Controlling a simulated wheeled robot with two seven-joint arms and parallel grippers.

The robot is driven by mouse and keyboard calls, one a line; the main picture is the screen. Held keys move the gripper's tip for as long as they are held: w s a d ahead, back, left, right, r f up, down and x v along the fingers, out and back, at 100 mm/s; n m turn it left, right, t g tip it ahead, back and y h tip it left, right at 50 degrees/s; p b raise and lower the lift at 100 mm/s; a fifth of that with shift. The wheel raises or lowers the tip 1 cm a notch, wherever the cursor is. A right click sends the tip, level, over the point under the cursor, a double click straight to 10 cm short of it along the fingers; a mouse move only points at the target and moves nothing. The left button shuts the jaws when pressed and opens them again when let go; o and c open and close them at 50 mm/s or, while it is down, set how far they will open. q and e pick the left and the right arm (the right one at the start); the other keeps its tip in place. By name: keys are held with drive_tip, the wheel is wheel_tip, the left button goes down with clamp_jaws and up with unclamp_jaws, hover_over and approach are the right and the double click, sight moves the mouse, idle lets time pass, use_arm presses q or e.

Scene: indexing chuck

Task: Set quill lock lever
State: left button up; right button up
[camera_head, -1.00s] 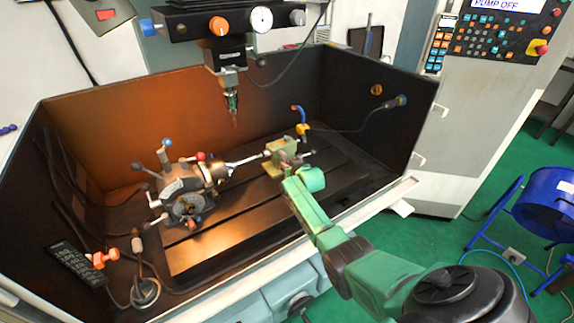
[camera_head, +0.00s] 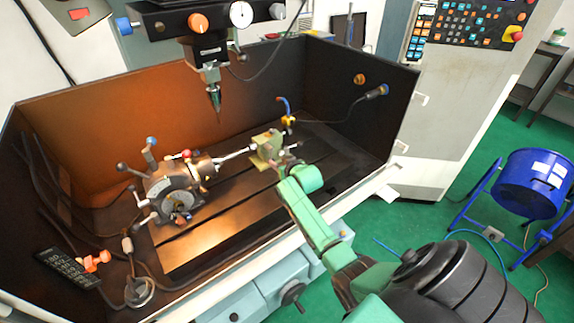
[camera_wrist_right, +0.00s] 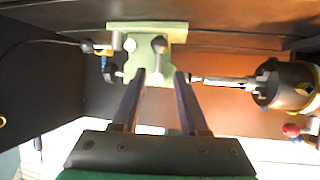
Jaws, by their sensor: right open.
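The pale green tailstock (camera_head: 265,147) stands on the dark machine table, at the right end of the workpiece. In the right wrist view the tailstock (camera_wrist_right: 175,33) is straight ahead. A short lever with a dark round knob (camera_wrist_right: 158,45) stands out from it, in line with the gap between my fingers; it looks like the quill lock lever. My right gripper (camera_wrist_right: 160,77) is open, one finger on each side of that line. I cannot tell whether it touches the lever. In the head view my green wrist hides part of the tailstock front. My left gripper is not in view.
The indexing chuck (camera_head: 172,190) with ball-knobbed handles holds a thin shaft (camera_head: 236,156) towards the tailstock. A spindle (camera_head: 213,95) hangs above. A blue-and-yellow nozzle (camera_head: 287,118) stands behind the tailstock. Dark enclosure walls surround the table; its front middle is clear.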

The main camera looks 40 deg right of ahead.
drive_tip(key=v, duration=0.8)
